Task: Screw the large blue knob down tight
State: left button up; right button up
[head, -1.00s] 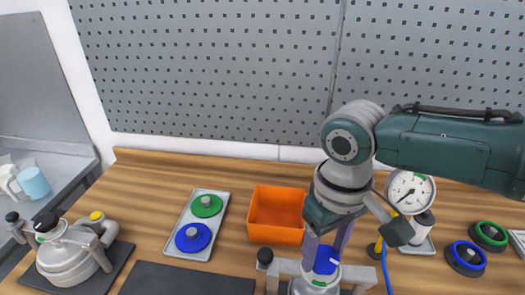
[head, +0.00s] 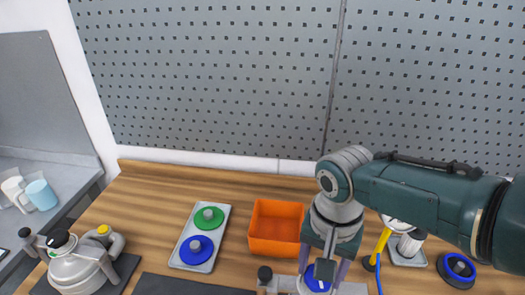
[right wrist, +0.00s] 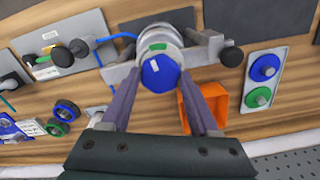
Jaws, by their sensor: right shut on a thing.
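The large blue knob (head: 318,284) has a white mark and sits on a pale metal vessel at the bottom edge of the head view, where most of the vessel is cut off. In the right wrist view the knob (right wrist: 160,74) lies between the two purple fingers, with the round vessel top (right wrist: 158,45) and a green mark behind it. My right gripper (right wrist: 163,76) is shut on the knob from both sides, and it also shows from above in the head view (head: 320,276). My left gripper is not in view.
An orange bin (head: 275,228) stands just left of my right gripper. A tray (head: 201,238) with a green and a blue knob lies farther left. Another vessel (head: 82,262) is at far left. A gauge stand (head: 405,248) is close on the right, partly hidden.

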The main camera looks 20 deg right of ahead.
jog(key=shift+r+m, duration=0.15)
jog(key=shift+m, duration=0.95)
jog(key=o, duration=1.4)
jog(key=shift+d, duration=0.1)
jog(key=shift+r+p, duration=0.2)
jog(key=shift+p, duration=0.25)
jog(key=shift+r+p, duration=1.65)
jog(key=shift+r, duration=3.05)
